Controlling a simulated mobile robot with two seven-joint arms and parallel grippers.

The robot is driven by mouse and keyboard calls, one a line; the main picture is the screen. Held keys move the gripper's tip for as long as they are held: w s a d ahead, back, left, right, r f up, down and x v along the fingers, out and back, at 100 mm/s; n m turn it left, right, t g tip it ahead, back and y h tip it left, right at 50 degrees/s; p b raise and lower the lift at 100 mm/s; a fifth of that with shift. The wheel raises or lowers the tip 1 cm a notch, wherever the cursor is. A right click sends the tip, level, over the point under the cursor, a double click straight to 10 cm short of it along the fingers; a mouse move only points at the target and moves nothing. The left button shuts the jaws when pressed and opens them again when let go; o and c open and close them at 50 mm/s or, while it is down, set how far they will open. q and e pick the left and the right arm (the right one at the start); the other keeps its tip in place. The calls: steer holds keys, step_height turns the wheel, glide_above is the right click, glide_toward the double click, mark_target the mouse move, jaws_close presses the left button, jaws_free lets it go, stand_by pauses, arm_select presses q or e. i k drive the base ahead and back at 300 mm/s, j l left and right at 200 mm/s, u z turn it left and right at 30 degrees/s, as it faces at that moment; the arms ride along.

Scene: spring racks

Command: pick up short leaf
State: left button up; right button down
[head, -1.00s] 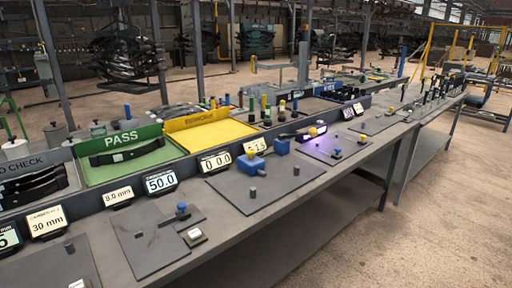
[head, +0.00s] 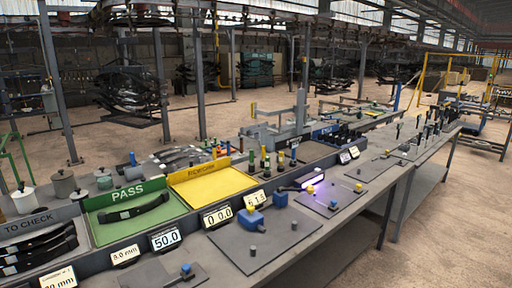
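Several dark curved leaves (head: 38,246) lie stacked in the grey TO CHECK tray (head: 40,218) at the lower left of the head view. One dark leaf (head: 133,208) lies in the green PASS tray (head: 108,234). Which of them is the short leaf I cannot tell. Neither of my grippers shows in the head view.
A yellow tray (head: 215,193) stands right of the green one and looks empty. Open floor (head: 460,230) lies to the right.

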mark_target(20, 245)
steer(key=u, duration=1.5)
